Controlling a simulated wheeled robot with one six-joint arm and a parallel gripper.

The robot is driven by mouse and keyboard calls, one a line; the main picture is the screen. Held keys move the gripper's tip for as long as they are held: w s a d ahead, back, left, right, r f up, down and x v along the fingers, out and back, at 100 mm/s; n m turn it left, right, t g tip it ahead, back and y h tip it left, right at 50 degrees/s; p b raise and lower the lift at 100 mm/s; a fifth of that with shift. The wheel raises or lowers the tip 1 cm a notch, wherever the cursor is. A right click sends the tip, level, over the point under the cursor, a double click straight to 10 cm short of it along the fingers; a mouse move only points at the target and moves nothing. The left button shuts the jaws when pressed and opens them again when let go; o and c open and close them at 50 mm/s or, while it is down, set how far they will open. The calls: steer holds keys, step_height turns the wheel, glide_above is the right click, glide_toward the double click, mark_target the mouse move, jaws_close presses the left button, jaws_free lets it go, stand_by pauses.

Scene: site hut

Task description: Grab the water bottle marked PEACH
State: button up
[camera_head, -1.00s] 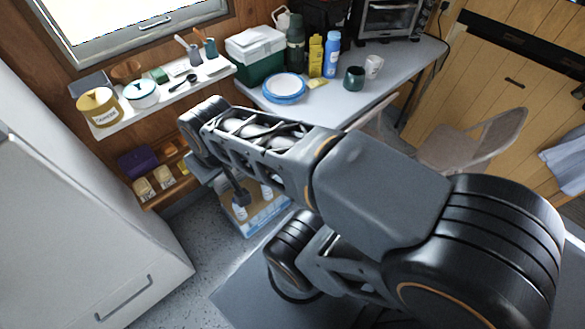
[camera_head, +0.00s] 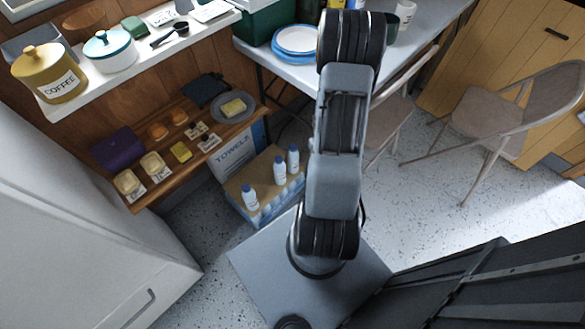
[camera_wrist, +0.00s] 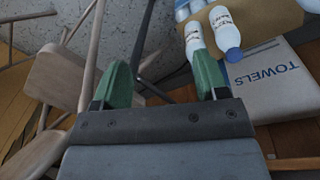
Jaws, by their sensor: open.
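Three white water bottles with blue caps stand on a cardboard-topped pack (camera_head: 267,188) on the floor: a front-left bottle (camera_head: 249,199), a middle bottle (camera_head: 280,169) and a back-right bottle (camera_head: 293,158). Their labels are too small to read, so I cannot tell which is PEACH. In the wrist view, one bottle (camera_wrist: 223,26) shows its blue cap, and another bottle (camera_wrist: 194,38) is partly behind the right fingertip. My gripper (camera_wrist: 162,80) has its green fingertips wide apart with nothing between them. The gripper is not visible in the head view.
Open floor (camera_head: 420,205) lies to the right.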

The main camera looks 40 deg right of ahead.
step_height(320, 180, down, 15)
steer(key=s+d+t+b, duration=0.1)
steer(key=d+t+b, duration=0.1)
steer(key=t+b, duration=0.1)
steer(key=n+t+b, duration=0.3)
steer(key=t, duration=1)
glide_toward(291, 146)
steer(key=shift+y, duration=0.4)
steer(key=w, duration=0.1)
steer(key=w+f, duration=0.1)
steer(key=w, duration=0.1)
steer(key=w+d+b, duration=0.1)
steer(key=shift+w+f, duration=0.3)
steer(key=shift+f, duration=0.1)
steer(key=shift+w+f+b, duration=0.15)
steer(key=shift+w+b, duration=0.15)
steer(key=shift+w, duration=0.7)
steer(key=shift+w+f+b, duration=0.2)
steer(key=shift+w+b, duration=0.05)
steer(key=shift+w, duration=0.8)
steer(key=shift+w+f+b, duration=0.15)
steer(key=shift+w+b, duration=0.15)
steer(key=shift+w, duration=0.7)
steer(key=shift+c, duration=0.5)
jaws_close()
